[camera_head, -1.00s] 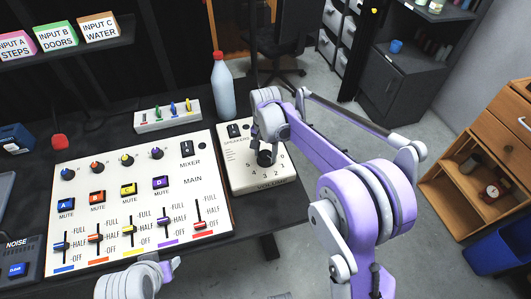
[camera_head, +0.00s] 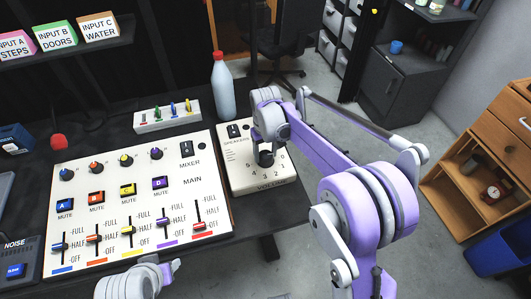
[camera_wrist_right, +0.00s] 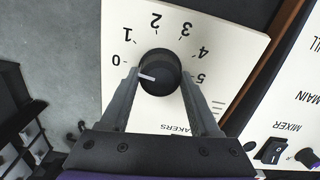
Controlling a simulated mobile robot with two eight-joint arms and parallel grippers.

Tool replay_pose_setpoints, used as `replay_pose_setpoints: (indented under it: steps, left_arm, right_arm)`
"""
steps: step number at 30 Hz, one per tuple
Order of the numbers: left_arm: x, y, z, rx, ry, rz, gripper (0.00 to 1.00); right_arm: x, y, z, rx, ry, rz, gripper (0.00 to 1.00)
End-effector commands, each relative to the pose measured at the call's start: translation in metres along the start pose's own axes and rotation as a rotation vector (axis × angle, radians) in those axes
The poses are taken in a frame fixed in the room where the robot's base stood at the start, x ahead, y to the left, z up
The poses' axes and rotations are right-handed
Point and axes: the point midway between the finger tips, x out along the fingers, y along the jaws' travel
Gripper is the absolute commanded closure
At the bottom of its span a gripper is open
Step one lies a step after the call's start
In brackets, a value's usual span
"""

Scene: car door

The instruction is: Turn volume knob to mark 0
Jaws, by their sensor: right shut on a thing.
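The round black volume knob (camera_wrist_right: 158,72) is on the cream speaker box and has a white pointer line. In the right wrist view the pointer faces left, close to the 0 mark (camera_wrist_right: 117,60); whether it lines up exactly I cannot tell. My right gripper (camera_wrist_right: 159,76) is shut on the knob, one finger on each side. In the head view the right gripper (camera_head: 265,150) is over the speaker box (camera_head: 236,180), and the knob is partly hidden by it. Part of my left arm's end shows at the bottom edge; its left gripper (camera_head: 172,268) is unclear.
The mixer panel (camera_head: 184,245) with sliders and knobs lies left of the speaker box. A bottle (camera_head: 222,90) and a small slider box (camera_head: 166,117) stand behind. The table ends just right of the speaker box.

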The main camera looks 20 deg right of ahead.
Motion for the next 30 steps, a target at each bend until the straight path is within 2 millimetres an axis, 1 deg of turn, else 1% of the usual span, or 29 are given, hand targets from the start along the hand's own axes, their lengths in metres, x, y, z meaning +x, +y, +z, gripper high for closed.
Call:
replay_pose_setpoints:
  steps: [3, 9, 25, 26, 30]
  left_arm:
    - [0.0003, 0.0000, 0.0001, 0.000, 0.000, 0.000, 0.50]
    - [0.0005, 0.0000, 0.0003, 0.000, 0.000, 0.000, 0.50]
    - [0.0006, 0.0000, 0.0004, 0.000, 0.000, 0.000, 0.50]
    - [0.0006, 0.0000, 0.0004, 0.000, 0.000, 0.000, 0.50]
    - [0.0006, 0.0000, 0.0004, 0.000, 0.000, 0.000, 0.50]
  right_arm:
    - [-0.0006, 0.0001, -0.0004, -0.058, 0.001, 0.000, 0.93]
    - [-0.0006, 0.0001, -0.0004, -0.119, 0.002, 0.000, 0.93]
    - [-0.0007, 0.0001, -0.0005, -0.142, 0.002, 0.001, 0.93]
    - [-0.0007, 0.0001, -0.0005, -0.142, 0.002, 0.001, 0.36]
    - [-0.0005, 0.0001, -0.0004, -0.141, 0.001, 0.000, 0.10]
